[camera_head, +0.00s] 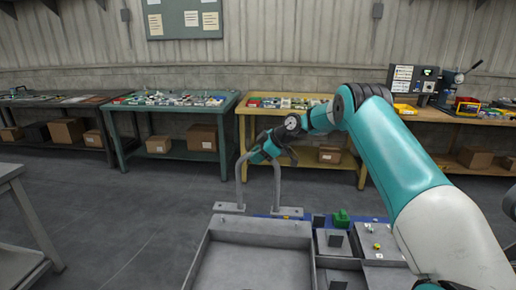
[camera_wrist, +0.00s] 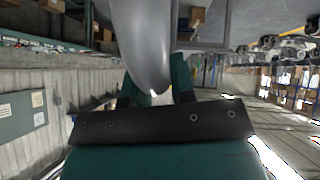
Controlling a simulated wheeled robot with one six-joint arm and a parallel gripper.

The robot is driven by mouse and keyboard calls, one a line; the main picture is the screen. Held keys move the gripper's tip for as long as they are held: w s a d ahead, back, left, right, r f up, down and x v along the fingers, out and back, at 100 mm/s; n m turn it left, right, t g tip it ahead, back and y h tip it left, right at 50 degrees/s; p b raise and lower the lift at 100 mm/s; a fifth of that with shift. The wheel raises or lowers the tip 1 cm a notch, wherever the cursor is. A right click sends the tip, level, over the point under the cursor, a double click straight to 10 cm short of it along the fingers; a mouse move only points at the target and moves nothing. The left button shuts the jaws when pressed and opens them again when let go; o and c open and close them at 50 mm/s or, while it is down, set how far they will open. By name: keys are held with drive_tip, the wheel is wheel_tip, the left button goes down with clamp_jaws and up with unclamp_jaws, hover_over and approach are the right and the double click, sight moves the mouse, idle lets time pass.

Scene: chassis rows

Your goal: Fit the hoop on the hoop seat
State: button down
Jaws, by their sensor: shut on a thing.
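The hoop (camera_head: 241,180) is a grey upright arch with a flat foot at each lower end. My gripper (camera_head: 262,153) is shut on its upper part, and the arm reaches in from the right. In the wrist view the hoop (camera_wrist: 148,45) is a large smooth grey curve between the two teal fingers of my gripper (camera_wrist: 154,92). The feet appear just behind the grey tray's back edge. I cannot tell whether they touch the surface below. The hoop seat cannot be clearly made out; the feet and tray may hide it.
In front are a shallow empty grey tray (camera_head: 256,234) and smaller bins with a green block (camera_head: 341,217) at right. A grey table (camera_head: 22,225) stands at left. Loaded benches, including a green one (camera_head: 170,113) and a yellow one (camera_head: 250,117), line the back wall. Open floor lies between.

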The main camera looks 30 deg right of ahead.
drive_tip(key=shift+w+d+f, duration=0.1)
drive_tip(key=shift+d+f, duration=0.1)
drive_tip(key=shift+f, duration=0.05)
wheel_tip(320, 180, down, 3)
drive_tip(key=shift+f+b, duration=0.2)
drive_tip(key=shift+b, duration=0.85)
drive_tip(key=shift+f+b, duration=0.85)
drive_tip(key=shift+f, duration=0.15)
idle(0.7)
drive_tip(key=shift+f+b, duration=0.3)
drive_tip(key=shift+f, duration=0.05)
drive_tip(key=shift+f+b, duration=0.3)
drive_tip(key=shift+f, duration=0.35)
